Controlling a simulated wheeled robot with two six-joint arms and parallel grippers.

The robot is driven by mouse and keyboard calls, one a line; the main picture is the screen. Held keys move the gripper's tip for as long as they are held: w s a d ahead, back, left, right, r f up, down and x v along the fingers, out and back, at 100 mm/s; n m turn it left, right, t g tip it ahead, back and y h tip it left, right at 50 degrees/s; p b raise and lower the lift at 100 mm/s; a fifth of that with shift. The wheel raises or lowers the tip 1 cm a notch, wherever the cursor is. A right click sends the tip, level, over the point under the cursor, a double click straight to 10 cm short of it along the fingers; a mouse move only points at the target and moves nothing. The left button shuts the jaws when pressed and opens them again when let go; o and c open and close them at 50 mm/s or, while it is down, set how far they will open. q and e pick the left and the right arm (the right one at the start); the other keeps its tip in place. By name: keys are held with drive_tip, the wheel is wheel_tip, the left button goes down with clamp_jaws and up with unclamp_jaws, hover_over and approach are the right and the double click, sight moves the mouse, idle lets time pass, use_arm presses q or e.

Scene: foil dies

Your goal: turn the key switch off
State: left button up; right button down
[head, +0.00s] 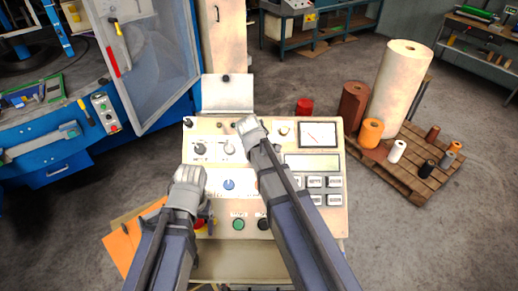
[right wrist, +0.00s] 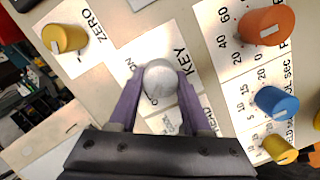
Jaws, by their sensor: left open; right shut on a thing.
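The key switch (right wrist: 160,75) is a round pale grey knob on a white plate lettered KEY and ON in the right wrist view. My right gripper (right wrist: 158,85) is shut on it, with one purple finger on each side. In the head view my right gripper (head: 246,125) is over the upper middle of the beige control panel (head: 191,145) and hides the switch. Which position the switch points to I cannot tell. My left gripper (head: 189,178) is open over the left part of the panel, and its fingertips are hard to make out.
Close to the key switch are a yellow ZERO knob (right wrist: 64,38), an orange knob (right wrist: 268,27) and a blue knob (right wrist: 277,102). The panel also has a meter (head: 318,134) and a green button (head: 238,224). A pallet (head: 385,175) with rolls stands at the right.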

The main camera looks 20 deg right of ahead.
drive_tip(key=shift+n, duration=0.4)
drive_tip(key=shift+c, duration=1.8)
unclamp_jaws()
drive_tip(key=p+v, duration=0.6)
drive_tip(key=v, duration=0.1)
drive_tip(key=shift+s+a+r+p, duration=0.2)
drive_tip(key=shift+s+r+p, duration=0.1)
